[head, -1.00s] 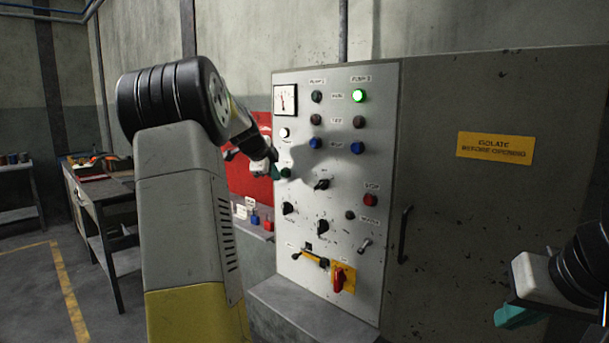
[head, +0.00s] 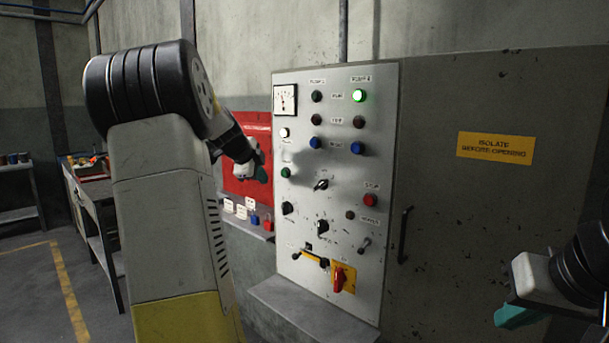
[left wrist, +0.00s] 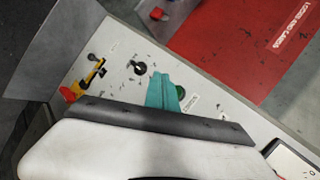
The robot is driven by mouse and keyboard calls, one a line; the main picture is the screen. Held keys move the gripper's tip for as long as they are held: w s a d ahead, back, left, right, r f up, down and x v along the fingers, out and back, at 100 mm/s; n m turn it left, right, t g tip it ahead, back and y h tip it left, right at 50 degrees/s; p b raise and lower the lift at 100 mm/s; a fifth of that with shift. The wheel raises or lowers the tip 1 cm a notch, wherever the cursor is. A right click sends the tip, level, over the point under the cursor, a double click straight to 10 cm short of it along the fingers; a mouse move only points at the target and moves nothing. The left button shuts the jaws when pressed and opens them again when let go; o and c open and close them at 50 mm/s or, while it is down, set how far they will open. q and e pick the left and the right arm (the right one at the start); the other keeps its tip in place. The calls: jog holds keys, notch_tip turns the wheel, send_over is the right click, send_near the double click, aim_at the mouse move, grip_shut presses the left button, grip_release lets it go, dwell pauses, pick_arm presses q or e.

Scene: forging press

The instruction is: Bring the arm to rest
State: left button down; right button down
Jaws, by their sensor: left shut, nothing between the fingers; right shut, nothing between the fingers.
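My left gripper (head: 262,174) is shut and empty. In the head view it hangs in front of the red board, just left of the control panel (head: 375,215) and apart from it. Its teal fingertips also show in the left wrist view (left wrist: 163,92), with the panel's green button beside them in that picture. My right gripper (head: 517,317) is shut and empty at the lower right of the head view, in front of the grey cabinet. My left arm covers part of the left side of the head view.
The panel carries a lit green lamp (head: 359,95), several buttons and knobs, and a red rotary switch (head: 339,279) on yellow. A ledge (head: 300,310) juts out below. A red board (head: 240,150) and small padlocks (head: 254,220) are left of it. A workbench (head: 90,200) stands further left.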

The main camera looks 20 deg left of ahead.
dwell(0.6)
pick_arm(q)
jog(key=s+d+r+n+g+h, duration=0.1)
jog(key=s+d+n, duration=0.2)
jog(key=s+d, duration=0.45)
jog(key=s+d+n+g+h, duration=0.1)
jog(key=s+d+n, duration=0.3)
jog(key=d, duration=0.7)
jog(key=s+d+f+n, duration=0.2)
jog(key=s+d, duration=0.1)
jog(key=s, duration=0.4)
jog(key=s+d+f+n+g, duration=0.1)
jog(key=s+d+f+n, duration=0.2)
jog(key=s, duration=0.4)
jog(key=s+d+f+n, duration=0.2)
jog(key=s+d+f, duration=0.1)
jog(key=s, duration=0.5)
jog(key=shift+d+n+g, duration=0.3)
